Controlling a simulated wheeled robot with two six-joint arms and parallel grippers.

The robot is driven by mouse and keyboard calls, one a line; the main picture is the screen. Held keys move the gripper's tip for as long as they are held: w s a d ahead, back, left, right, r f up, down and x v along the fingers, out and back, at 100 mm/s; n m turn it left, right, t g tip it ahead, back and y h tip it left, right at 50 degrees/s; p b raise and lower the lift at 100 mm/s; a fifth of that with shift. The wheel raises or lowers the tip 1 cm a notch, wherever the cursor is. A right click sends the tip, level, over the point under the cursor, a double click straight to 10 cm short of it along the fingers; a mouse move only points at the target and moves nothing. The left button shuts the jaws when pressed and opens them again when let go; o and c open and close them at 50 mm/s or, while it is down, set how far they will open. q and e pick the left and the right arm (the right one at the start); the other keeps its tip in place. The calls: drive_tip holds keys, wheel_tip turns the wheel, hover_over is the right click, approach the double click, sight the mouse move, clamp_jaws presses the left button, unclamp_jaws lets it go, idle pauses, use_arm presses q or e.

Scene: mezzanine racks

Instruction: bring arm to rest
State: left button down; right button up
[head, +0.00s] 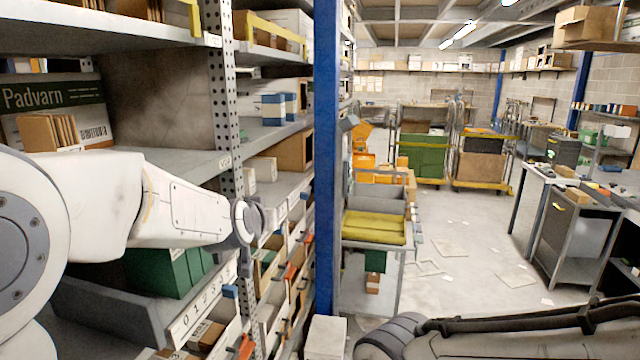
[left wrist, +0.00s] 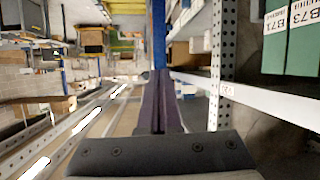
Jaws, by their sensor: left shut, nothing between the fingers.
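My left arm (head: 185,210) reaches in from the left in the head view, stretched out in front of the shelving. Its wrist end (head: 248,218) is close to the perforated rack post; I cannot tell whether they touch. In the left wrist view my left gripper (left wrist: 158,78) has its two dark fingers together, with nothing between them. The fingers are not clearly visible in the head view. A dark arm link of mine with hoses lies along the bottom right of the head view. My right gripper is not visible.
The perforated rack post (head: 222,110) and blue post (head: 327,150) stand close by. Green boxes (head: 172,268) sit on a shelf below my left arm. A cart with a yellow-green tray (head: 375,228) stands beyond. The aisle floor (head: 465,240) right of it is mostly open, with flat sheets.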

use_arm(q)
drive_tip(key=s+a+f+g+y, duration=0.1)
drive_tip(key=s+a+f+g, duration=0.25)
drive_tip(key=s+f, duration=0.5)
drive_tip(key=s+a+f+g, duration=0.2)
drive_tip(key=s+f+g, duration=0.2)
drive_tip(key=s+f, duration=0.4)
drive_tip(key=s+a+f+g+y, duration=0.1)
drive_tip(key=s+a+f+g, duration=0.2)
drive_tip(key=s+f, duration=0.45)
drive_tip(key=s+d+m+g+h+b, duration=0.1)
drive_tip(key=s+d+m+g+b, duration=0.2)
drive_tip(key=s+d, duration=1.1)
drive_tip(key=s+m+b, duration=0.1)
drive_tip(key=m+b, duration=0.2)
drive_tip(key=b, duration=0.1)
drive_tip(key=shift+f+m+b, duration=0.2)
drive_tip(key=shift+m+b, duration=0.15)
drive_tip(key=shift+m, duration=0.05)
